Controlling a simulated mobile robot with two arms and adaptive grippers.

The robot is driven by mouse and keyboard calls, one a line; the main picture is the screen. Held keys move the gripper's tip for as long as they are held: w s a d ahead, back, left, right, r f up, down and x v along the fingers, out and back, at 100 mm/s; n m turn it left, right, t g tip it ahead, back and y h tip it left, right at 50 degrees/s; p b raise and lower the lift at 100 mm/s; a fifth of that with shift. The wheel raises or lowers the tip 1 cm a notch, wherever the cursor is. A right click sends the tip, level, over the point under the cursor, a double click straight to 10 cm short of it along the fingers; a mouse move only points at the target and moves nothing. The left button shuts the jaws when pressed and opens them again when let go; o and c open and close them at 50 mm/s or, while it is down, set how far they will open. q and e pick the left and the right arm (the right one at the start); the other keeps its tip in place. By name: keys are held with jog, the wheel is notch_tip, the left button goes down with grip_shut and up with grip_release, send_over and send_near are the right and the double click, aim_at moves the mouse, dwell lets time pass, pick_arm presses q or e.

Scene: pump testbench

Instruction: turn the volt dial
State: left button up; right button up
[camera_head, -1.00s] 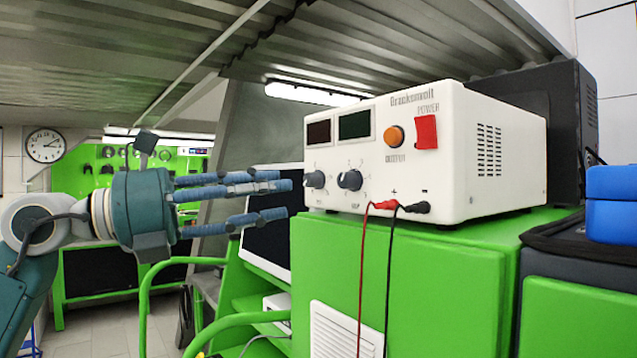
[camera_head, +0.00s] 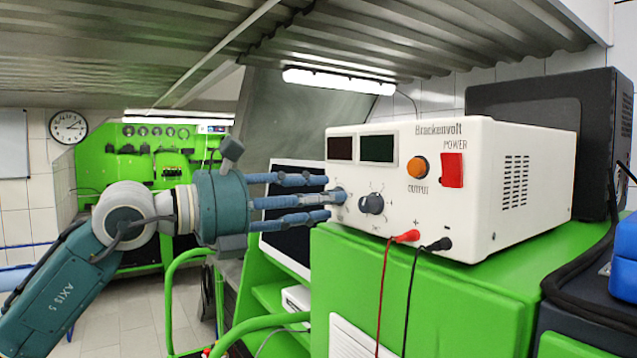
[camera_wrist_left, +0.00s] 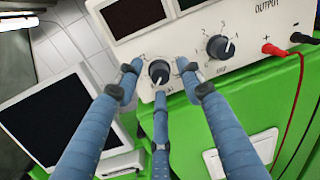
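The white power supply (camera_head: 520,195) carries two dark dials below its two dark displays. The left dial (camera_wrist_left: 159,71), which I take as the volt dial, has a white pointer mark. In the head view this dial (camera_head: 340,196) is partly hidden by my fingers. The right dial (camera_head: 372,204) is free; it also shows in the wrist view (camera_wrist_left: 220,47). My left gripper (camera_head: 324,198) is at the panel. In the wrist view its three blue fingers (camera_wrist_left: 159,85) are spread around the left dial, with visible gaps to its sides. My right gripper is not in view.
An orange output button (camera_head: 417,167) and a red power switch (camera_head: 452,170) sit right of the dials. Red and black cables hang from plugs (camera_head: 408,236) below. The supply stands on a green cabinet (camera_head: 450,300). A dark monitor (camera_wrist_left: 60,115) is beside it.

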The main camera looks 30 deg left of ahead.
pick_arm(q)
jog(key=shift+w+f, duration=0.1)
grip_shut()
dwell(0.3)
